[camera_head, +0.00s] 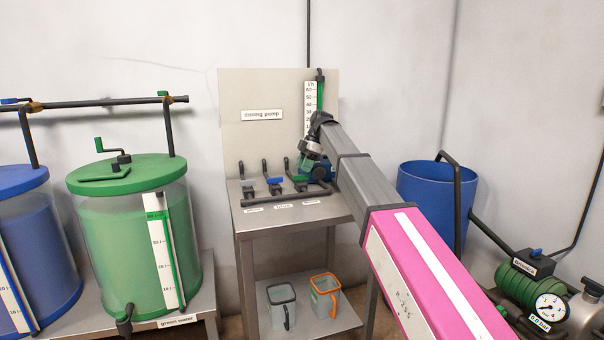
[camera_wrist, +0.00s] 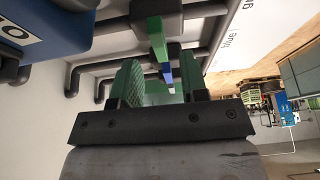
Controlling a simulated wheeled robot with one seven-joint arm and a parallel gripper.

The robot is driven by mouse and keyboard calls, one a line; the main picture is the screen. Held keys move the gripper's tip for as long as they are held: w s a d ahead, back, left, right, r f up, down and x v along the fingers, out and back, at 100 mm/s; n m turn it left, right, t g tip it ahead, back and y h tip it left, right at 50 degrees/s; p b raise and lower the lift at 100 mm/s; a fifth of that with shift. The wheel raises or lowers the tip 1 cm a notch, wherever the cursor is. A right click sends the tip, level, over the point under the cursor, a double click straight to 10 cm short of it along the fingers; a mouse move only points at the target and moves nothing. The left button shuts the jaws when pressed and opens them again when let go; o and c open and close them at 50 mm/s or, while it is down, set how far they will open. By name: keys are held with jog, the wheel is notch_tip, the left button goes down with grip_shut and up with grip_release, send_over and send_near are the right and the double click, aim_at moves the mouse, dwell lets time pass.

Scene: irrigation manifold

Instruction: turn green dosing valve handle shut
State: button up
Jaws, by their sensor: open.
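The green dosing valve handle (camera_head: 300,179) is the rightmost of three short handles on the dark pipe manifold (camera_head: 287,198) on the metal stand. In the wrist view the green handle (camera_wrist: 157,38) sticks out from a black valve body (camera_wrist: 150,12), ahead of my fingers. My gripper (camera_head: 310,158) is just above and behind the green handle in the head view. In the wrist view my gripper (camera_wrist: 160,75) is open, with its two green-padded fingers apart. The handle's end points toward the gap between them. I cannot tell whether they touch.
A blue valve handle (camera_head: 275,181) sits left of the green one, with a pale handle (camera_head: 248,182) beyond. A backboard (camera_head: 262,140) rises behind the stand. Two jugs stand on the lower shelf.

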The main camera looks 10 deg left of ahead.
jog(key=v, duration=0.7)
jog(key=shift+r, duration=0.15)
